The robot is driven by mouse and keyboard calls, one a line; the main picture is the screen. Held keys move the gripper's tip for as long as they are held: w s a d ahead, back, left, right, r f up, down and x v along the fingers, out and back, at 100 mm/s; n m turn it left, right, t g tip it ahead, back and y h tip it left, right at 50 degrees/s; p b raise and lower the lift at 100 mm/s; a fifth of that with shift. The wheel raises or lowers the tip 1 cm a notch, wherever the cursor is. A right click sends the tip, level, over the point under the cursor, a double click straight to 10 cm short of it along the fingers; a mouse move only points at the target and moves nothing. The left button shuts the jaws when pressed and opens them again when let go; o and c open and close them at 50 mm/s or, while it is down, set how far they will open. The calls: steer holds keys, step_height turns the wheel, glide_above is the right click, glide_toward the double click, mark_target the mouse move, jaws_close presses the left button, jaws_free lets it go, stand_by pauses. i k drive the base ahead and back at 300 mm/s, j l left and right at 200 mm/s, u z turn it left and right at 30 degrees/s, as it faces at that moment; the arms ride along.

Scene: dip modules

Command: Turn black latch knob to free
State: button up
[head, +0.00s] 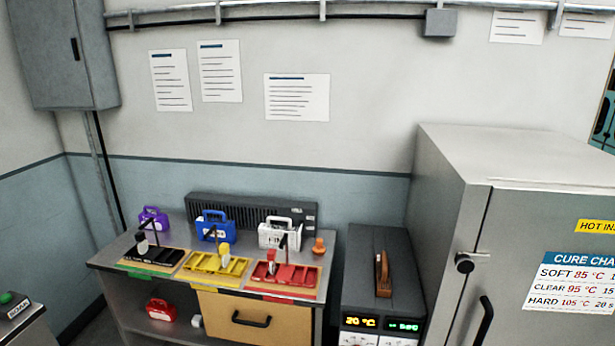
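A black latch knob (464,263) sits on the left edge of the door of a large grey cabinet (450,180) at the right. A short light-coloured bar shows beside the knob, near the door seam. The door (540,240) looks closed. A black vertical handle (484,322) is on the door below the knob, partly cut off by the bottom edge. My gripper does not show in the head view.
A dark unit (375,245) with digital displays, carrying a brown-handled item (382,275), stands between bench and cabinet. A grey box (18,318) is at lower left.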

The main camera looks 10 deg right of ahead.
mark_target(463, 261)
steer(key=k+j+z, duration=0.15)
steer(key=z, duration=0.25)
steer(key=k+j+z, duration=0.2)
steer(key=z, duration=0.15)
steer(key=k+j+z, duration=0.2)
steer(key=z, duration=0.2)
